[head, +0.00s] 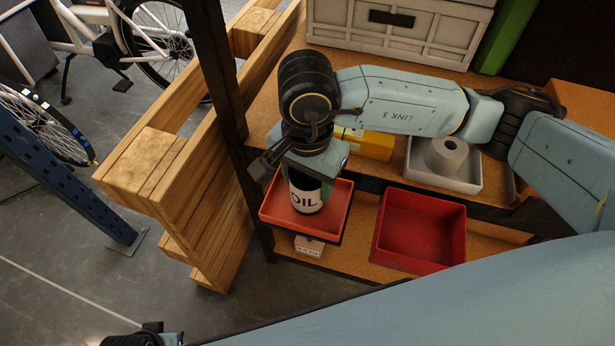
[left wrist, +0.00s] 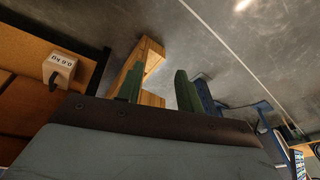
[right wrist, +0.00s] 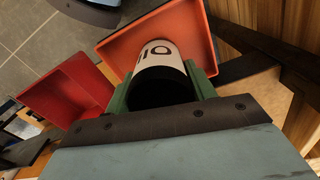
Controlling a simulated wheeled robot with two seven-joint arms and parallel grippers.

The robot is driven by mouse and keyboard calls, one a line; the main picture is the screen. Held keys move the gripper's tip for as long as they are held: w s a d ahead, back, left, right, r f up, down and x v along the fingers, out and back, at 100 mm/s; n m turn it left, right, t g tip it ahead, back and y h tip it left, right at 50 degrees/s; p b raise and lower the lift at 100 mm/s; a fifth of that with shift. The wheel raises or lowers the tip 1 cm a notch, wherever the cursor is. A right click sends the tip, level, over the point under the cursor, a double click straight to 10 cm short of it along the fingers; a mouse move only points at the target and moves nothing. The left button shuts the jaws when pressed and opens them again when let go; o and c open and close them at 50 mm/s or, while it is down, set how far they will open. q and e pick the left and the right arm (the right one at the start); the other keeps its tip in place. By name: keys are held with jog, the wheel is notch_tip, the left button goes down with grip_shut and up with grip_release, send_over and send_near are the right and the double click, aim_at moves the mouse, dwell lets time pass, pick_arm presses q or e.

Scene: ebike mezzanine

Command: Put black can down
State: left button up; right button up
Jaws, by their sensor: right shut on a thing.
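The black can (head: 306,198) has a white label reading OIL. My right gripper (head: 305,172) is shut on it from above, and the can looks upright. It is over or inside the orange-red tray (head: 333,216); I cannot tell whether its base touches the floor of the tray. In the right wrist view the can (right wrist: 162,78) sits between the two green fingers, with the tray (right wrist: 125,50) beyond it. My left gripper (left wrist: 158,88) has its green fingers apart with nothing between them. In the head view only part of the left arm shows at the bottom left.
A dark red bin (head: 418,228) stands right of the tray. Behind are a grey tray (head: 462,183) with a pale roll, a yellow box (head: 375,146) and a white crate (head: 395,30). A dark post (head: 215,70) and wooden pallets (head: 170,150) stand close on the left.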

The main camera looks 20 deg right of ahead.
jog(key=o, duration=1.2)
pick_arm(q)
jog(key=shift+d+r, duration=0.15)
jog(key=shift+r, duration=0.05)
pick_arm(e)
jog(key=shift+r, duration=0.1)
pick_arm(q)
jog(key=a+f, duration=0.1)
jog(key=s+a+f+p, duration=0.1)
jog(key=f, duration=0.1)
jog(key=s+a+f+p, duration=0.1)
jog(key=shift+f, duration=0.3)
pick_arm(e)
notch_tip(320, 180, up, 8)
jog(key=shift+f, duration=0.25)
